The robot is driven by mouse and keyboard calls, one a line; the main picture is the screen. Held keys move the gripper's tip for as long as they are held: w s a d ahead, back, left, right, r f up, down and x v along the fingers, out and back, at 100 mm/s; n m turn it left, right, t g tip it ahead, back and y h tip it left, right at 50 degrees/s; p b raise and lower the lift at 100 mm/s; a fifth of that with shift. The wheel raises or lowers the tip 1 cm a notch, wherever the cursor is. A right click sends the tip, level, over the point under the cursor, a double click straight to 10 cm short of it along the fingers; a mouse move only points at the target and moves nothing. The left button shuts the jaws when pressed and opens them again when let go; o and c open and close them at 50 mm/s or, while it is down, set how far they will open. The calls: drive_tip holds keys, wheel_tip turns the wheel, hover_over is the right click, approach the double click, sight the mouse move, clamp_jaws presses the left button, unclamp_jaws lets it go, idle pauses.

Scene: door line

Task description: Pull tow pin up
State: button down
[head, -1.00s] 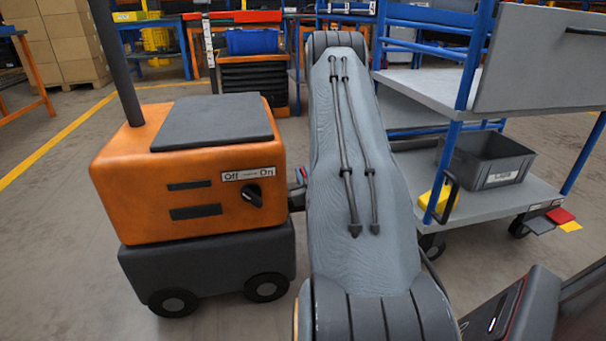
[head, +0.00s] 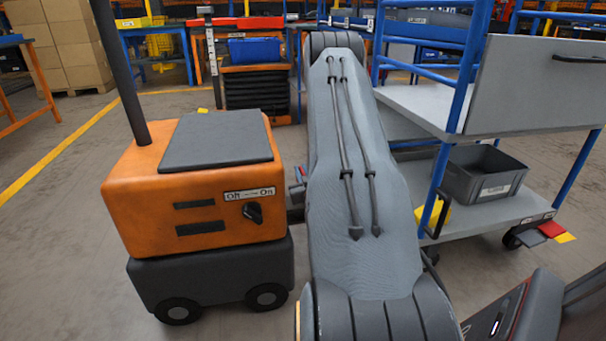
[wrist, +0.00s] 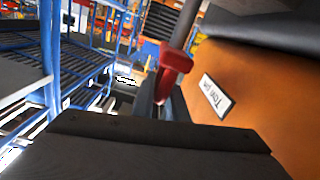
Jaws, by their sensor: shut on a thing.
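The orange tug (head: 200,205) with a dark base stands left of my arm in the head view. In the wrist view its orange side (wrist: 250,95) fills the right, with a tilted label reading "Tow pin" (wrist: 215,97). The red tow pin handle (wrist: 176,62) is beside that side, near the picture's middle. My gripper (wrist: 163,98) is shut on the red handle; its dark body covers the bottom of the wrist view and hides part of the fingers. In the head view my arm hides most of this spot. The pin's lower end is hidden.
A blue-framed cart (head: 470,226) with a grey bin (head: 483,174) stands right of my arm. Floor is open left of the tug.

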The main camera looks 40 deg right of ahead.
drive_tip(key=shift+s+d+r, duration=0.15)
drive_tip(key=shift+r, duration=0.25)
drive_tip(key=c, duration=1.8)
unclamp_jaws()
drive_tip(key=shift+s+d, duration=0.1)
drive_tip(key=shift+a, duration=0.3)
drive_tip(key=shift+p+v, duration=1.5)
drive_tip(key=shift+v, duration=2.2)
